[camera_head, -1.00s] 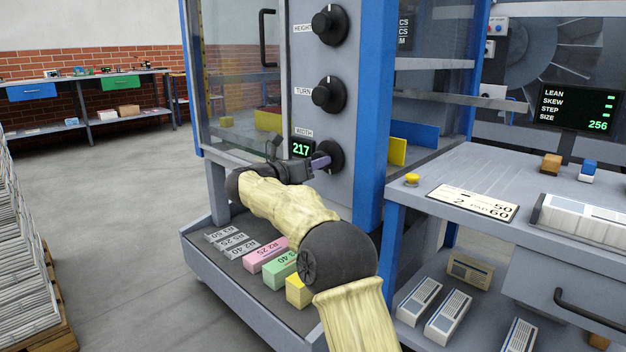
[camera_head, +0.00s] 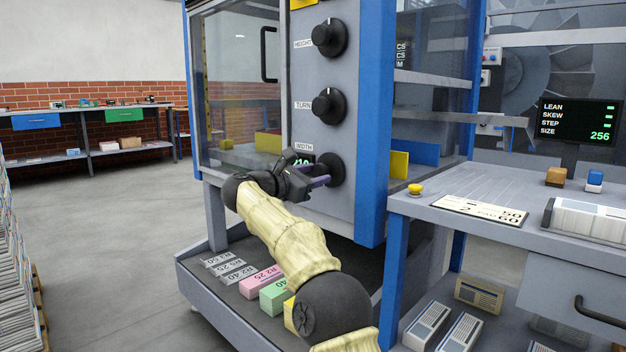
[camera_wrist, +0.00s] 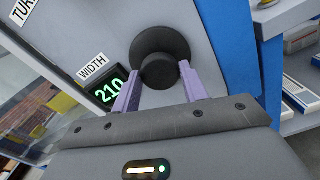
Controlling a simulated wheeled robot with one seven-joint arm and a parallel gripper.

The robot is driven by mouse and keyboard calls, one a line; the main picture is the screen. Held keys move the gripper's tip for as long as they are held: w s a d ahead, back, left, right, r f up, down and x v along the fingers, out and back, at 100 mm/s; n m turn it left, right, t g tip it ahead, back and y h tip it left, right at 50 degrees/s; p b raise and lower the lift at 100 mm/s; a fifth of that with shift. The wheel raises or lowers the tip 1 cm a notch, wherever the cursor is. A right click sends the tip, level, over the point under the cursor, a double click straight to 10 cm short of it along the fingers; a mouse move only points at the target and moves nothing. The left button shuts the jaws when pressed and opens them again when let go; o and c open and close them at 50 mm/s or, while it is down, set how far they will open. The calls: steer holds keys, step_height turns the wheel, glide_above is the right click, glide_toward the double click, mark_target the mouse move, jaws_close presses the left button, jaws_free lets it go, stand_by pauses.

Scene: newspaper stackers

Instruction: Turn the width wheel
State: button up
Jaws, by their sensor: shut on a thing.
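The width wheel (camera_head: 335,169) is the lowest of three black knobs on the grey machine panel, below the label WIDTH. In the wrist view the wheel (camera_wrist: 160,62) sits between the two purple fingers of my gripper (camera_wrist: 158,84), which is shut on its knob. My gripper (camera_head: 326,179) reaches it from the left in the head view and hides part of it. The green width display (camera_wrist: 109,90) reads 210 in the wrist view; in the head view my gripper partly covers it.
The turn wheel (camera_head: 326,106) and height wheel (camera_head: 329,38) stand above on the same panel. Labelled blocks, one pink (camera_head: 261,282), lie on the low shelf below my arm. A grey table (camera_head: 455,185) with a yellow button (camera_head: 415,188) stands to the right.

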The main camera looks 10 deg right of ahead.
steer(key=shift+f, duration=0.2)
steer(key=o, duration=0.9)
steer(key=shift+o, duration=0.4)
steer(key=shift+r, duration=0.1)
steer(key=p+v, duration=0.4)
steer(key=v, duration=1.3)
steer(key=shift+a+p, duration=0.2)
steer(key=shift+p, duration=0.15)
steer(key=shift+s, duration=0.1)
